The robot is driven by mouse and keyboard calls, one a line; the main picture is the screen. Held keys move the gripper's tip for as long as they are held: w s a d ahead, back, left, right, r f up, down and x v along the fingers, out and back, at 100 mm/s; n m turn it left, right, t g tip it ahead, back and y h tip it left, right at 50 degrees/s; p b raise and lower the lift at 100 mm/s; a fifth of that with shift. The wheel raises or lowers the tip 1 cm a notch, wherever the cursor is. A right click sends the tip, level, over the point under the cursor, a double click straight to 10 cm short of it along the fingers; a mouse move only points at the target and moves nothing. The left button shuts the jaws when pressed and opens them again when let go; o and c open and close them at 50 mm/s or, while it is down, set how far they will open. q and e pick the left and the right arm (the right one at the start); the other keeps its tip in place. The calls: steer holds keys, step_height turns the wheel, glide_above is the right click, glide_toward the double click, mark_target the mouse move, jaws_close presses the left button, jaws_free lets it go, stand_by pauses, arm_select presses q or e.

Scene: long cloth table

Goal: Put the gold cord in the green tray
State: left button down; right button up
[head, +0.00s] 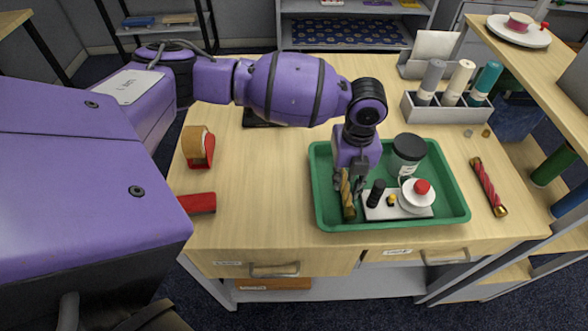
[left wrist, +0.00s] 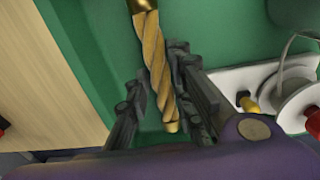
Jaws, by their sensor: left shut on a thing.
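The gold cord (head: 348,200) is a short twisted gold rod, held steeply between the fingers of my left gripper (head: 349,182). In the left wrist view the cord (left wrist: 154,55) runs between the two dark fingers. My left gripper is shut on it, inside the left part of the green tray (head: 319,185). The cord's lower end is near the tray floor; I cannot tell whether it touches. My right gripper is not in view.
The tray also holds a dark-lidded jar (head: 407,150) and a white plate with a red-topped spool (head: 420,192). A red cord (head: 488,187) lies right of the tray. A tape dispenser (head: 198,147) and a red stapler-like thing (head: 198,203) are left. A grey rack (head: 445,113) stands behind.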

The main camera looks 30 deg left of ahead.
mark_target(346, 182)
arm_select(q)
steer(key=shift+f, duration=0.15)
steer(key=c, duration=1.8)
jaws_free()
step_height(346, 182, up, 12)
steer(key=shift+r, duration=0.25)
